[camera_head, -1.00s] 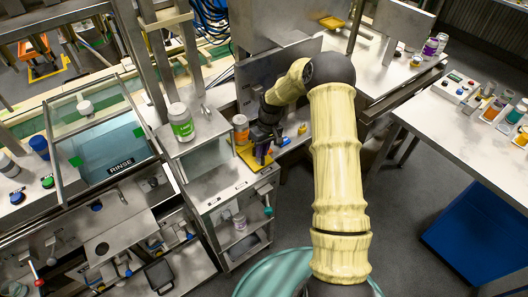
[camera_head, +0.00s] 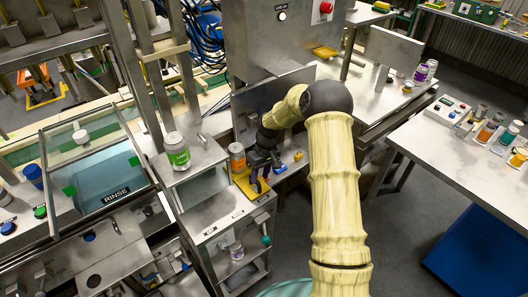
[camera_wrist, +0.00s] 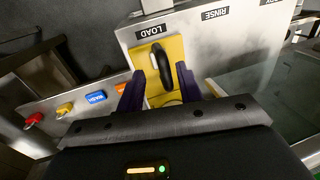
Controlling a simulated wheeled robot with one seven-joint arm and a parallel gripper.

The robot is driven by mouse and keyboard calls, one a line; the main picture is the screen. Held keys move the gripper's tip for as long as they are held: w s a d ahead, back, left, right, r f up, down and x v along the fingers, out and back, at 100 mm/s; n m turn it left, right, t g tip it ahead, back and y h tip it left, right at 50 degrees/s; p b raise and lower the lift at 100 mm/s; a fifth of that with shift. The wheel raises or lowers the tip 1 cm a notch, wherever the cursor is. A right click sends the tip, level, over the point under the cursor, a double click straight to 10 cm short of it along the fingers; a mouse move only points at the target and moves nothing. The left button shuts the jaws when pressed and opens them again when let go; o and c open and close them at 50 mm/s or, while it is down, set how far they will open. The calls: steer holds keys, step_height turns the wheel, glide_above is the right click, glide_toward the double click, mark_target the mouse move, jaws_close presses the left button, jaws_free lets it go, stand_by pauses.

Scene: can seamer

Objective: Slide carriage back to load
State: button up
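The yellow carriage (camera_head: 242,184) sits on the steel bench in front of the upright plate. My gripper (camera_head: 259,182) is low at the carriage. In the wrist view my gripper's purple fingers (camera_wrist: 160,78) are apart, one on each side of the handle's line, with gaps visible. An orange-labelled can (camera_head: 237,155) stands at the carriage's far end.
A green-labelled can (camera_head: 177,151) stands on the raised steel top to the left. The glass RINSE tank (camera_head: 100,165) is farther left.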

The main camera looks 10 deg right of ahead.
step_height(320, 180, up, 16)
steer(key=w+d+b, duration=0.1)
steer(key=d+b, duration=0.1)
steer(key=d, duration=0.1)
steer(key=shift+b, duration=0.35)
steer(key=shift+w+f, duration=0.1)
steer(key=shift+f, duration=0.05)
steer(key=s+a+f+m+t+h, duration=0.1)
steer(key=s+m, duration=0.1)
steer(key=s, duration=1.1)
steer(key=s+a+f+m+t+h, duration=0.1)
steer(key=s+a+m+t, duration=0.1)
steer(key=s, duration=1.1)
steer(key=shift+s, duration=0.35)
steer(key=shift+w+a+f, duration=0.1)
